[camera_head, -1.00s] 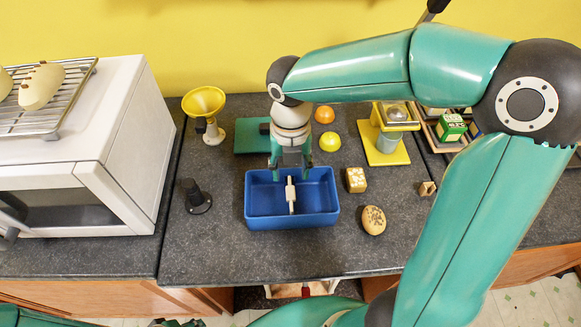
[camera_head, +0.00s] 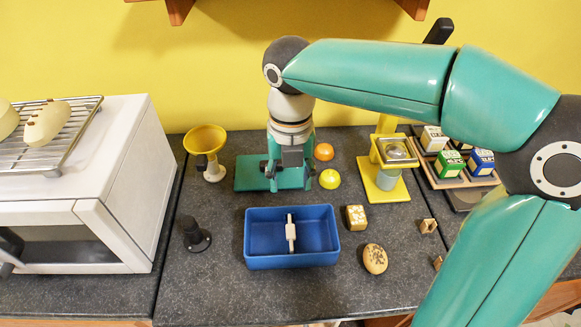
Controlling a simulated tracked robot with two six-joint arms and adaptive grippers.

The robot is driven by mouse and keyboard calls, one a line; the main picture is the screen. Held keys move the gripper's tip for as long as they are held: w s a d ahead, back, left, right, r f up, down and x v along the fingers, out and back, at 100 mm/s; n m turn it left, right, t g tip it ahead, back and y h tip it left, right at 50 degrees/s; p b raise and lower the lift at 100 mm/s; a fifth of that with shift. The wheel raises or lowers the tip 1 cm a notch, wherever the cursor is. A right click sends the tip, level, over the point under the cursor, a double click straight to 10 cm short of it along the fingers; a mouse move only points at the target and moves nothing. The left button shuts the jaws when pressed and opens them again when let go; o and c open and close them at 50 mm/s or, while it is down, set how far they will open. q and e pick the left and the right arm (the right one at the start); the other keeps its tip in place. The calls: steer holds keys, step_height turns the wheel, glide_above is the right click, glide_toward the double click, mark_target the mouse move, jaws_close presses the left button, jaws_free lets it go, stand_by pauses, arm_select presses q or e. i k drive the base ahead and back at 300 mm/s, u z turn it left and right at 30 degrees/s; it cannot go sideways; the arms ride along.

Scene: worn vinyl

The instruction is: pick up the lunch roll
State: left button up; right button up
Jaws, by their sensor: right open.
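Two oblong pale rolls lie on the wire rack on top of the white oven: one with dark marks (camera_head: 46,123), the other (camera_head: 6,118) cut off by the left picture edge. A round tan roll or bun with dark specks (camera_head: 375,258) lies on the counter right of the blue bin. I cannot tell which is the lunch roll. My right gripper (camera_head: 290,183) points down, open and empty, over the green board behind the bin, apart from these rolls. My left gripper is out of view.
The front left counter is clear.

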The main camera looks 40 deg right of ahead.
mark_target(375, 258)
steer(key=k, duration=1)
